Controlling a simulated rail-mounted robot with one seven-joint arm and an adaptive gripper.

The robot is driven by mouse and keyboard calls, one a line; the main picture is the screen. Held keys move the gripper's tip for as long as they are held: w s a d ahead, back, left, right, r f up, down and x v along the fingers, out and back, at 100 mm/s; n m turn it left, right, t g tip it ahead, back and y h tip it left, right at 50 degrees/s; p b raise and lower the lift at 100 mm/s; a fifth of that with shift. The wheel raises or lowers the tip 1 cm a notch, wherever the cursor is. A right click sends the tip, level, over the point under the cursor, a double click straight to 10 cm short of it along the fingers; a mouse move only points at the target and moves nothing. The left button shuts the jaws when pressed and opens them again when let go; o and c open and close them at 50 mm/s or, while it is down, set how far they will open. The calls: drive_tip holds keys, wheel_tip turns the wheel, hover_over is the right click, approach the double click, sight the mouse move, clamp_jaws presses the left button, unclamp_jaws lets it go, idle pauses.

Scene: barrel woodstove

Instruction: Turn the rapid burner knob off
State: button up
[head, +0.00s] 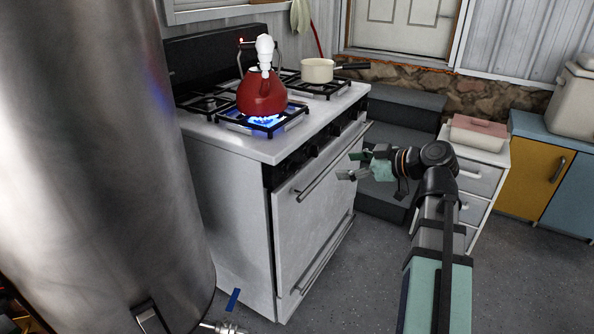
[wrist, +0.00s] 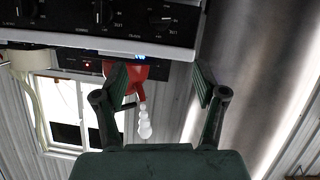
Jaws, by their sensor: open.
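The stove's front panel carries a row of dark knobs; one knob (head: 313,150) shows in the head view, and another knob (wrist: 163,20) is near the top of the wrist view. I cannot tell which one is the rapid burner knob. A blue flame (head: 266,120) burns under the red kettle (head: 262,95) on the near front burner. My gripper (head: 352,165) is open and empty, in front of the stove and apart from the knobs. Its two spread fingers (wrist: 160,80) also show in the wrist view, with the panel beyond them.
An oven door handle (head: 322,172) sticks out below the knobs. A cream saucepan (head: 318,71) sits on a back right burner. A large metal cylinder (head: 95,150) stands left of the stove. Drawers (head: 478,178) stand to the right. The floor in front is clear.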

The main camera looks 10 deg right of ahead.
sight(297, 167)
drive_tip(key=b+x, duration=0.2)
drive_tip(key=x, duration=1.5)
drive_tip(key=shift+a+f, duration=0.1)
drive_tip(key=c, duration=1.1)
